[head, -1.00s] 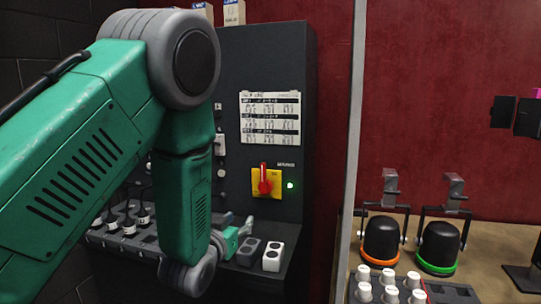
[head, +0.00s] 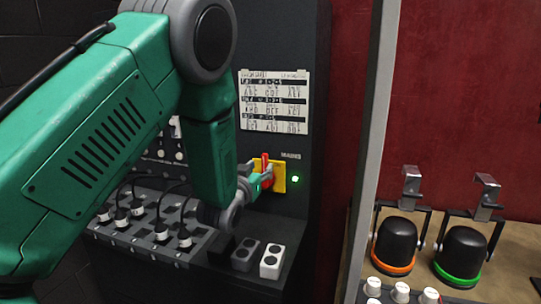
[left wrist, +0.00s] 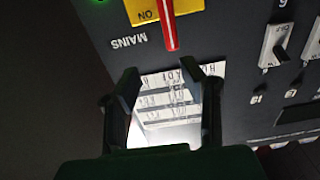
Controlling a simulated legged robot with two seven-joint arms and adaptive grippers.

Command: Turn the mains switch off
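The mains switch is a red handle (head: 265,167) on a yellow plate (head: 280,178) on the dark panel. The handle stands upright in the head view. In the left wrist view, which shows the panel upside down, the red handle (left wrist: 169,27) lies beside the word ON on the yellow plate (left wrist: 190,7). My left gripper (head: 255,180) overlaps the plate's lower left in the head view. In the left wrist view its fingers (left wrist: 166,92) are apart with nothing between them, and the handle is beyond the tips. I cannot tell whether they touch anything. My right gripper is not in view.
A green lamp (head: 295,179) glows right of the plate. A white chart (head: 273,101) is above it. Plugs with cables (head: 138,208) and a white two-button block (head: 271,262) sit on the ledge below. White toggle switches (left wrist: 273,45) show in the left wrist view.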

